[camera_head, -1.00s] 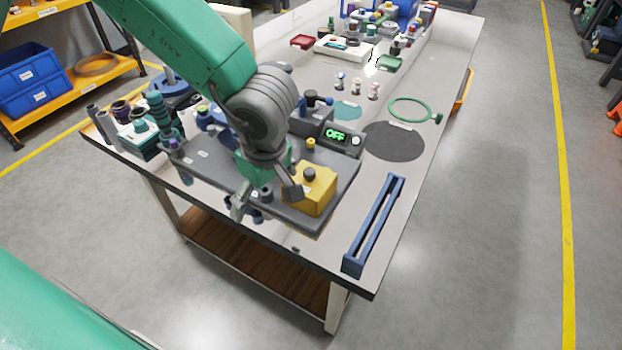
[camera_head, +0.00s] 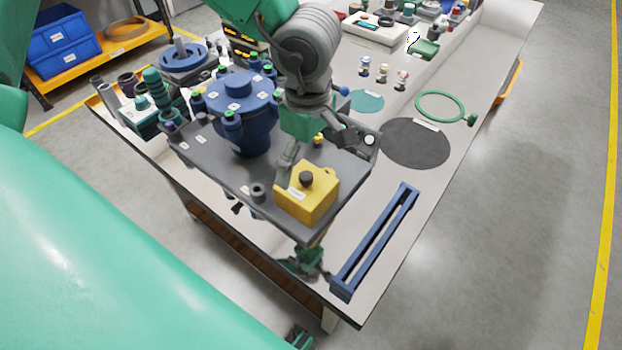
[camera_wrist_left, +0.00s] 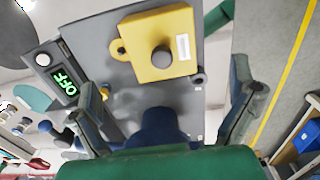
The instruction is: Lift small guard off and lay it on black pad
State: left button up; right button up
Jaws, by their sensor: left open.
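The small guard looks to be the yellow box with a dark knob (camera_head: 308,194), standing on the front right of the grey plate (camera_head: 215,168). It also shows ahead of the fingers in the left wrist view (camera_wrist_left: 160,45). My left gripper (camera_head: 317,150) is just behind and above the box, fingers spread, nothing between them. In the left wrist view its fingers (camera_wrist_left: 168,105) stand wide apart, and the box is beyond them. The black pad (camera_head: 415,143) is a bare dark disc on the table to the right. Dark green jointed parts (camera_head: 305,262) at the front table edge may be my right gripper.
A blue flanged housing with green-tipped bolts (camera_head: 240,110) stands on the plate, left of my gripper. A blue slotted rail (camera_head: 375,242) lies at the front right. A green ring (camera_head: 440,105) lies behind the pad. Small bottles (camera_head: 383,72) stand farther back.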

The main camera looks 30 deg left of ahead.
aim_at(306, 175)
pick_arm(q)
jog(key=f, duration=0.2)
jog(key=shift+w+f, duration=0.2)
jog(key=shift+f, duration=0.1)
jog(key=shift+s+a+f+b, duration=0.1)
jog(key=shift+a+f+b, duration=0.25)
jog(key=shift+f, duration=0.05)
notch_tip(306, 175, down, 5)
jog(key=shift+s+r+b, duration=0.1)
jog(key=shift+r+b, duration=0.05)
jog(key=shift+b, duration=0.8)
jog(key=shift+d, duration=0.3)
jog(key=c, duration=0.7)
jog(key=shift+a, duration=0.1)
jog(key=c, duration=0.6)
jog(key=shift+a, duration=0.1)
jog(key=shift+c, duration=0.2)
pick_arm(e)
notch_tip(306, 175, down, 3)
